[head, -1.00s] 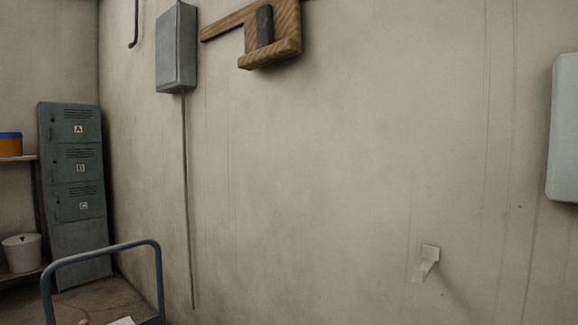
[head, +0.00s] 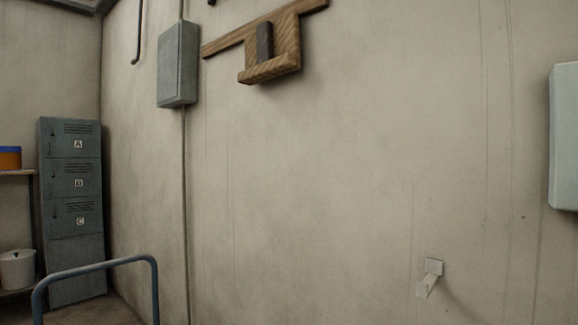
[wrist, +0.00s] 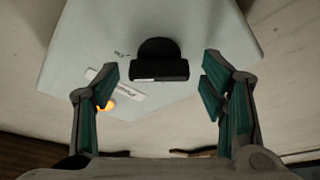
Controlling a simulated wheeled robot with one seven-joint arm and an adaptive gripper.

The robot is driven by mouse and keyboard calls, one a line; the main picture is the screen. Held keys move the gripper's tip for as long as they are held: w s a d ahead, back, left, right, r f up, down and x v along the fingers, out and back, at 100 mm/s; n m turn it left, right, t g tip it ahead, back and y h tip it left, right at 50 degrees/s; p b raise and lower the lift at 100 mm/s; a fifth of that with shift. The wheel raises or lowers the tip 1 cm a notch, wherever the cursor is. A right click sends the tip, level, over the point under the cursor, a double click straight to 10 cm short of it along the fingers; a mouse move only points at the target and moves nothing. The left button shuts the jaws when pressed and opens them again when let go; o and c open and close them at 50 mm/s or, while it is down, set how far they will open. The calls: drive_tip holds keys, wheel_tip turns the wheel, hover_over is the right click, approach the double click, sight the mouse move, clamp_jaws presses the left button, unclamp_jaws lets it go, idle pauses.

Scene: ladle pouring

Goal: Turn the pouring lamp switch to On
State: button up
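In the wrist view a pale grey-green box (wrist: 75,55) fills the upper middle. On it is a black switch knob (wrist: 160,66), a round base with a thick bar lying across the picture. A white label (wrist: 126,90), only partly readable, and a glowing orange lamp (wrist: 107,104) are at its lower left. Small lettering by the knob is too small to read. My gripper (wrist: 160,76) is open, one finger on each side of the knob, with gaps visible between fingers and knob. My gripper is out of the head view.
In the head view a pale green box (head: 565,135) is at the right edge and a grey-green box (head: 177,63) at the left. A wooden bracket (head: 285,45) and a small white bracket (head: 429,278) stick out from the wall. Lockers (head: 73,200) and a blue rail (head: 100,265) stand at left.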

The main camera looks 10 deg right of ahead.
drive_tip(key=v, duration=1.2)
idle(0.4)
drive_tip(key=w+a+f+m+g+y, duration=0.2)
drive_tip(key=w+a+f+g, duration=0.15)
drive_tip(key=f, duration=0.35)
drive_tip(key=w+a+f+m+g+y, duration=0.2)
drive_tip(key=w+a+f+g+y, duration=0.1)
drive_tip(key=w+a+f, duration=0.3)
drive_tip(key=s+a+f+g+y, duration=0.35)
drive_tip(key=a+f, duration=0.25)
drive_tip(key=a, duration=0.2)
drive_tip(key=s+a+f+g+y, duration=0.2)
drive_tip(key=s+a+f+g, duration=0.15)
drive_tip(key=a+f, duration=0.3)
drive_tip(key=s+a+f+n+g+y, duration=0.15)
drive_tip(key=s+a+g, duration=0.25)
drive_tip(key=s+a, duration=0.4)
wheel_tip(320, 180, up, 19)
drive_tip(key=t+p, duration=0.4)
drive_tip(key=p, duration=1.3)
drive_tip(key=shift+w+d+p, duration=0.25)
drive_tip(key=shift+w+p, duration=0.05)
drive_tip(key=shift+w, duration=0.15)
